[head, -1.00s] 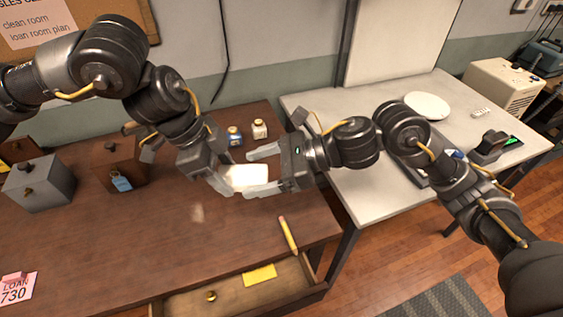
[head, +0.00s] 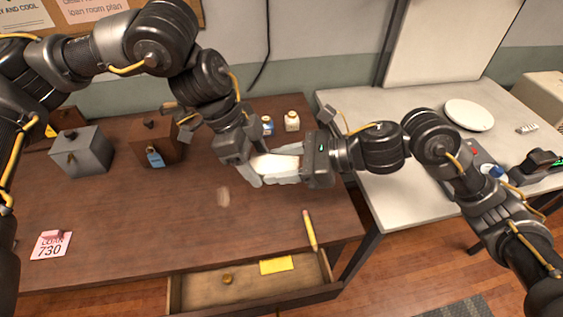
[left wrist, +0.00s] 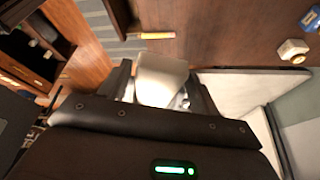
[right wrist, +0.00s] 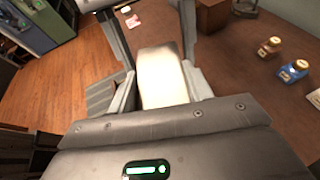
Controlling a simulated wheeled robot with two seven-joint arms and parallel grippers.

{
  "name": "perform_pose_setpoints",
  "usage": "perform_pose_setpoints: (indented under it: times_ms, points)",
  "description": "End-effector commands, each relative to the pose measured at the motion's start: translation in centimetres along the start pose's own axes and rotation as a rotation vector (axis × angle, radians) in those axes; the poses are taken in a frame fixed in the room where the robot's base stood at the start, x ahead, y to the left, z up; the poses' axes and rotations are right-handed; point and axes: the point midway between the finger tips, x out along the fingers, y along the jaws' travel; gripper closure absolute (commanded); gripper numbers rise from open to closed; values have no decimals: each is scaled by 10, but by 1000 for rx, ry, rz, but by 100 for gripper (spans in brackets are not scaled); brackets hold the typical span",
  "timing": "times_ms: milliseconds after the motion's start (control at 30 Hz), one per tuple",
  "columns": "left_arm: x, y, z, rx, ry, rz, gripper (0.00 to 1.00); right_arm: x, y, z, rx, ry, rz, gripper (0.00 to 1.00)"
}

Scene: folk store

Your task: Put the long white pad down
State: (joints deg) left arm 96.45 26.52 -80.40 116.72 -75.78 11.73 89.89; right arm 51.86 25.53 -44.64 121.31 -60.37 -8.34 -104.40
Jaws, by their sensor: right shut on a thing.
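The long white pad (head: 277,162) is held above the brown counter, between my two grippers. My right gripper (head: 275,177) is shut on it from the right. My left gripper (head: 262,172) comes in from the left, with its fingers on either side of the pad's other end. In the left wrist view the pad (left wrist: 160,78) lies between the left fingers, which look open around it with narrow gaps. In the right wrist view the pad (right wrist: 162,78) runs out from between the right fingers toward the left gripper.
The brown counter (head: 130,225) has clear room at front left. A yellow pencil (head: 309,230) lies near its right edge, above an open drawer (head: 200,290). Two small bottles (head: 292,121) stand behind the grippers. A grey box (head: 82,152) and brown box (head: 155,140) stand at the left.

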Motion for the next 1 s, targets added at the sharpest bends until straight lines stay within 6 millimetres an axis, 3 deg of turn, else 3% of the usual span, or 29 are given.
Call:
perform_pose_setpoints:
  times_ms: [100, 467, 1000]
  points:
    - [0, 0, 0, 0, 0, 0, 25, 0, 0, 0, 0, 0, 0, 71]
    - [-8, -1, 0, 0, 1, -3, 25, 0, 0, 0, 0, 0, 0, 71]
    - [-107, -1, 0, -2, 0, -4, 25, 0, 0, 0, 0, 0, 0, 71]
